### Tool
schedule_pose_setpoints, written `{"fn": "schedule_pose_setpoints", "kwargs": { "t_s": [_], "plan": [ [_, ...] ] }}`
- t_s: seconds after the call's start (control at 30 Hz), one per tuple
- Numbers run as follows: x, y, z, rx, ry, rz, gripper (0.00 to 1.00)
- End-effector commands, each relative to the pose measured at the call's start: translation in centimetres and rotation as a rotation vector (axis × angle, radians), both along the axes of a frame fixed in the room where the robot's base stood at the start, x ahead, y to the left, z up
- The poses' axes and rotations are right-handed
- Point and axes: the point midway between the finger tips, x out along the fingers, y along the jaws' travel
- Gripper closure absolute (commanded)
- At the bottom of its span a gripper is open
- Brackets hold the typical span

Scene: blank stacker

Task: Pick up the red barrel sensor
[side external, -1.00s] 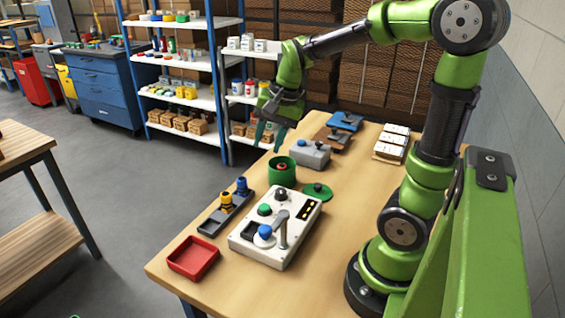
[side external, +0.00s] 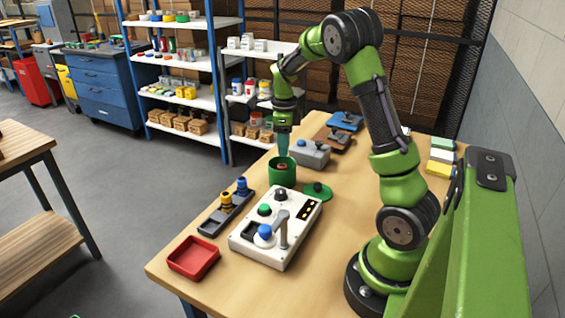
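A green cup (side external: 282,176) stands upright on the wooden table (side external: 205,286). Something small and reddish (side external: 281,166) shows inside its mouth; it may be the red barrel sensor, but it is too small to be sure. My gripper (side external: 283,154) points straight down with its teal fingertips right over the cup, at about its rim. The fingers overlap in this view, so their opening and anything between them cannot be made out.
A green lid-like disc (side external: 318,192) lies right of the cup. A white control box (side external: 272,248), a dark rack (side external: 212,223) with yellow-and-blue parts and a red tray (side external: 193,258) stand in front. A grey box (side external: 313,154) sits close behind the cup.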

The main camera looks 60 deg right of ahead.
Motion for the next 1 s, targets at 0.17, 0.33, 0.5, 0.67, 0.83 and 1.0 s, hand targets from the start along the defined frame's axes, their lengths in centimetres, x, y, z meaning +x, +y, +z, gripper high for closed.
{"fn": "schedule_pose_setpoints", "kwargs": {
  "t_s": [0.17,0.33,0.5,0.67,0.83,1.0],
  "plan": [
    [-0.1,0.0,-3.4,0.002,0.003,-0.001,0.62],
    [0.0,0.0,-4.8,0.001,0.000,0.002,0.62],
    [0.2,0.0,-6.5,0.002,0.002,0.000,0.62],
    [0.5,0.0,-8.9,0.001,0.002,0.001,0.62],
    [0.5,0.1,-10.0,0.001,0.000,0.001,0.62],
    [0.5,0.1,-10.0,0.000,-0.001,0.001,0.62]
  ]
}}
